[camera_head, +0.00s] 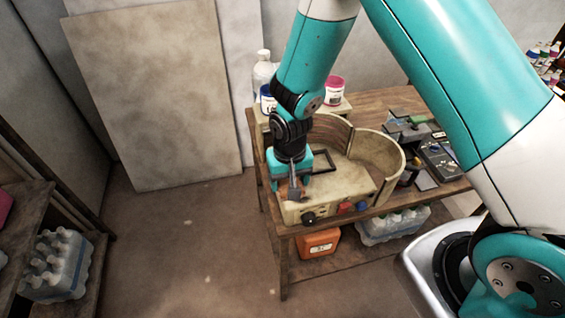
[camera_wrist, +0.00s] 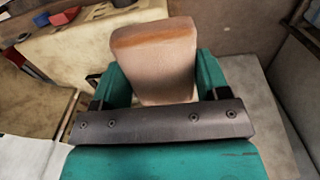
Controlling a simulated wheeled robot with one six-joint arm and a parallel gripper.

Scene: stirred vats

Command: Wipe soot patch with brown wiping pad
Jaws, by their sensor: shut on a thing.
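My gripper (camera_head: 290,184) is over the left front part of a cream vat unit (camera_head: 345,190) on the wooden table. In the wrist view its teal fingers stand on both sides of a brown wiping pad (camera_wrist: 155,62) and hold it. The pad is a thick tan block with a darker orange-brown edge. In the head view the pad is mostly hidden by my gripper. I cannot tell if it touches the unit. I cannot make out a soot patch for certain in either view.
The unit has a curved wall (camera_head: 383,152), a black square frame (camera_head: 322,160), and a black knob with red and blue buttons in front. Tubs and a white bottle (camera_head: 264,70) stand behind. Tools lie at right. An orange container (camera_head: 317,243) sits below. Floor at left is clear.

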